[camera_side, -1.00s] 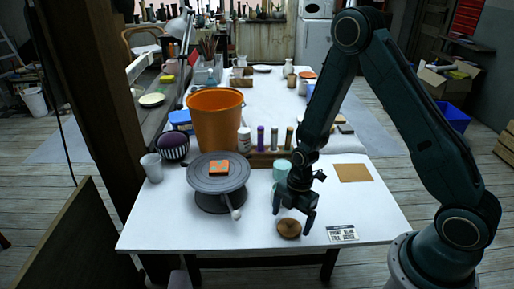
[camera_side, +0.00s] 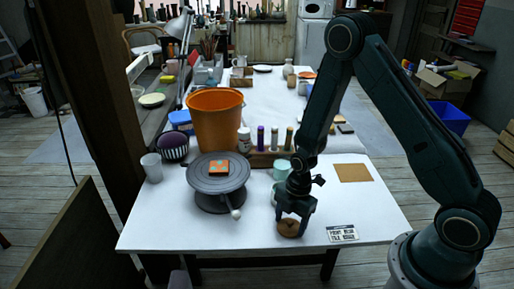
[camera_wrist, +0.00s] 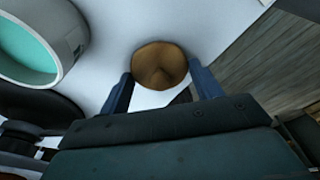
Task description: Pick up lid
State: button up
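The lid (camera_side: 289,229) is a small round brown disc lying near the front edge of the white table. It also shows in the wrist view (camera_wrist: 159,64), between the tips of my two blue-grey fingers. My gripper (camera_side: 292,224) points down over the lid, with one finger on each side of it. In the wrist view my gripper (camera_wrist: 160,88) is open, and the fingers look a little apart from the lid's edges. Whether either finger touches it is hard to tell.
A turntable (camera_side: 216,184) with an orange tile (camera_side: 219,168) stands to the left. A pale cup with a teal inside (camera_side: 281,170) stands just behind my gripper. A printed card (camera_side: 342,234) lies to the right, and a tan square (camera_side: 353,172) lies behind it. An orange bucket (camera_side: 216,118) is farther back.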

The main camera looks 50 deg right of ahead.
aim_at(290, 220)
jog(key=shift+r, duration=0.15)
dwell(0.3)
notch_tip(290, 220, up, 20)
jog(key=shift+f, duration=0.1)
dwell(0.7)
jog(key=shift+w+f, duration=0.1)
dwell(0.5)
jog(key=shift+m, duration=0.4)
jog(key=w+d+f, duration=0.2)
jog(key=w, duration=0.1)
jog(key=w+d+f, duration=0.2)
jog(key=w+d, duration=0.1)
jog(key=w+d+f, duration=0.2)
jog(key=w+f, duration=0.1)
jog(key=shift+d, duration=0.3)
jog(key=shift+f, duration=0.25)
jog(key=shift+f, duration=3)
jog(key=shift+f, duration=0.15)
